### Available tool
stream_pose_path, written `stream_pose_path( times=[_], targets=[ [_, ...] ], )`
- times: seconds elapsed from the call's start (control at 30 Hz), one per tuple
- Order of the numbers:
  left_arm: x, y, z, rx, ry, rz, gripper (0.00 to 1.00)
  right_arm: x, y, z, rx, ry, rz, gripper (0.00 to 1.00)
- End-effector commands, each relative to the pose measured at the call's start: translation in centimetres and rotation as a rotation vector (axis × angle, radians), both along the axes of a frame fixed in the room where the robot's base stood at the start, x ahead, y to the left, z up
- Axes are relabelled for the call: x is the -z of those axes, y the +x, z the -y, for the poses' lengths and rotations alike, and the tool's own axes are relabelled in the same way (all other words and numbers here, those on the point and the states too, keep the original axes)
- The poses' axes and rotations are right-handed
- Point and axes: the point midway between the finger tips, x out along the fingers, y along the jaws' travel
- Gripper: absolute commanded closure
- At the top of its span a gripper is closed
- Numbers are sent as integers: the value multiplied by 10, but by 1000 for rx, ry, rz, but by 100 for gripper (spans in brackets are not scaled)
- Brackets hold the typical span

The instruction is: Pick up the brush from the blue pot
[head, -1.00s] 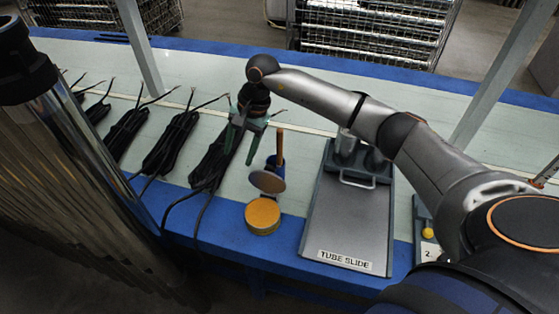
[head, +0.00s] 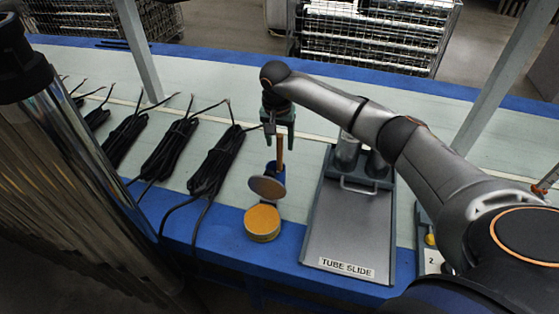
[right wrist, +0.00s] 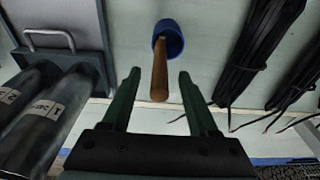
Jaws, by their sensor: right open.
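The brush shows as a wooden handle (head: 280,150) that stands up out of the blue pot (head: 275,172) in the head view. In the right wrist view the brush handle (right wrist: 160,72) points toward the camera from the blue pot (right wrist: 172,34); the bristles are hidden in the pot. My right gripper (head: 279,146) is open, with its fingers pointing down around or just above the top of the handle. In the right wrist view its two fingers (right wrist: 159,78) are on either side of the handle, apart from it. My left gripper is not in view.
A round tin (head: 262,222) with yellow-orange contents and its raised lid (head: 267,187) stand in front of the pot. The tube slide (head: 346,225) is to the right, with metal cylinders at its back. Black cable bundles (head: 216,160) lie to the left.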

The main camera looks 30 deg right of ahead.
Motion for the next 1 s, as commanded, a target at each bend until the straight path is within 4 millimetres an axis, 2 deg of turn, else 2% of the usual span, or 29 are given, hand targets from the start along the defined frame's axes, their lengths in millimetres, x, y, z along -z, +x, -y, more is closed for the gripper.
stream_pose_path(
  times=[0.03,0.2,0.5,1.0],
  targets=[
    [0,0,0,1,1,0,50,11,-2,-1,-1,2,-6,40],
    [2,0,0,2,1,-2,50,32,0,2,1,2,-3,40],
    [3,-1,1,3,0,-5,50,35,1,2,0,1,0,40],
    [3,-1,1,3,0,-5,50,35,1,2,0,1,-1,96]
  ],
)
